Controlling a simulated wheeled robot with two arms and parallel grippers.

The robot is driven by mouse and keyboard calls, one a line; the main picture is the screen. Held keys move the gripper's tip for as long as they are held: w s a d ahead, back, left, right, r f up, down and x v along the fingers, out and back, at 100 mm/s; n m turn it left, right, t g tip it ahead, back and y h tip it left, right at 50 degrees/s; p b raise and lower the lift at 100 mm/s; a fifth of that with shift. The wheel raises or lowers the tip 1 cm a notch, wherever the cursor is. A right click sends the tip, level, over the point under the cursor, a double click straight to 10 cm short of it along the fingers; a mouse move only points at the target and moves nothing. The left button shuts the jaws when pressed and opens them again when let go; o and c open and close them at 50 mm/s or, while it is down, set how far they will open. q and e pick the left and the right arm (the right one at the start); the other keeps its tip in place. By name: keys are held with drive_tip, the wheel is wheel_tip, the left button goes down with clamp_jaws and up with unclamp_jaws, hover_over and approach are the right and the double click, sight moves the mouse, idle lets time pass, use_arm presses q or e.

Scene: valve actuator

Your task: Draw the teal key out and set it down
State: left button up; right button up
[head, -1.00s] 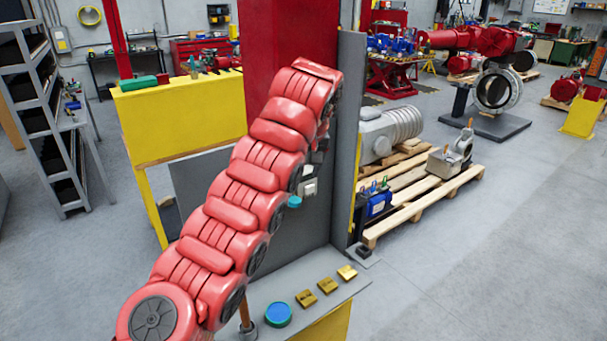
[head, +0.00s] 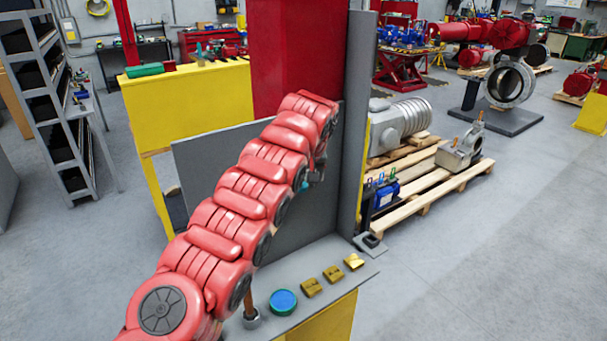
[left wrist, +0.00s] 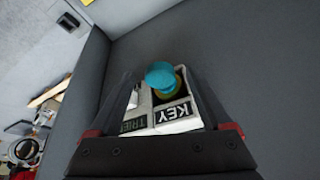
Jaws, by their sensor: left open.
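The teal key (left wrist: 163,76) shows its round head in the left wrist view. It stands out from a pale box (left wrist: 172,112) whose label reads KEY, with a yellowish ring just under the head. A small patch of the teal key (head: 304,185) shows beside my arm in the head view. My left gripper (left wrist: 160,80) is open, with one finger on each side of the key in the picture; I see no clear contact. In the head view my red left arm hides most of the gripper (head: 318,172) and the box. My right gripper is not in view.
A grey ledge (head: 258,328) below holds a blue disc with a green rim (head: 283,302) and brass blocks (head: 332,273). A grey upright panel (head: 352,130) stands right of the gripper. A pallet (head: 430,190) with machine parts lies beyond. A second, partly hidden label sits beside KEY.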

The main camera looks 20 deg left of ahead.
use_arm(q)
drive_tip(key=shift+w+f, duration=0.15)
clamp_jaws()
idle(0.7)
